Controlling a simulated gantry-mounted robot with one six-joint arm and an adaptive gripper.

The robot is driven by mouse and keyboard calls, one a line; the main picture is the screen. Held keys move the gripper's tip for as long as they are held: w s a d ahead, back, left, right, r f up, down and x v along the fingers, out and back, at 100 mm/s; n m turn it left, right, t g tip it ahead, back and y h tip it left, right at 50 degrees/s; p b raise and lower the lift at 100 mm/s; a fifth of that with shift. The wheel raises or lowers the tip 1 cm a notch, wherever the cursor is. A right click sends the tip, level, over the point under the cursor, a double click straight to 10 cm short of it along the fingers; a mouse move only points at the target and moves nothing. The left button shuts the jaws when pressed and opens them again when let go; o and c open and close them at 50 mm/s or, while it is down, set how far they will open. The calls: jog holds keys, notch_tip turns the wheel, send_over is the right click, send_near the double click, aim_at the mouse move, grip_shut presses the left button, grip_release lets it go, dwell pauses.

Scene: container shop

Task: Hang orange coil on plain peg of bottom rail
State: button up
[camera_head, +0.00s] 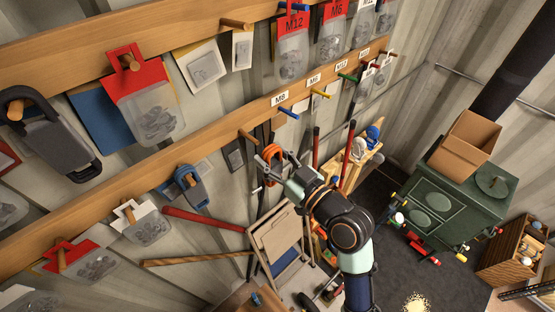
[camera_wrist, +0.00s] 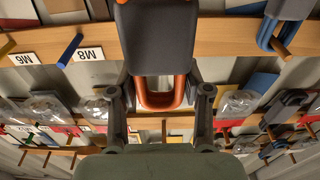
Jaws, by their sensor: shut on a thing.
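The orange coil (camera_head: 271,151) is held by my gripper (camera_head: 277,163), just right of and below the tip of a bare plain wooden peg (camera_head: 247,135) on the bottom rail (camera_head: 222,136). Whether the coil touches or encircles the peg cannot be told. In the wrist view, the coil (camera_wrist: 160,102) shows as an orange loop with a dark grey wrap above it, between the two fingers of my gripper (camera_wrist: 160,82). The plain peg is not visible there; the wrap covers the middle of the rail (camera_wrist: 225,35).
A blue coil (camera_head: 187,184) hangs on a peg to the left. A blue peg (camera_head: 288,113) with an M8 label is to the right, then a yellow peg (camera_head: 321,93). Tools and a folded chair (camera_head: 277,238) stand below. A green cabinet (camera_head: 455,197) is at the right.

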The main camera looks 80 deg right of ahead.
aim_at(254, 142)
jog(key=shift+f+x, duration=0.15)
jog(key=shift+x, duration=1.5)
jog(key=shift+f+x, duration=0.15)
jog(key=shift+x, duration=1.55)
jog(key=shift+w+d+f+b, duration=0.3)
jog(key=shift+w+d+b, duration=0.1)
jog(key=shift+w, duration=0.25)
jog(key=o, duration=1.3)
jog(key=v, duration=1.2)
jog(key=shift+s, duration=0.1)
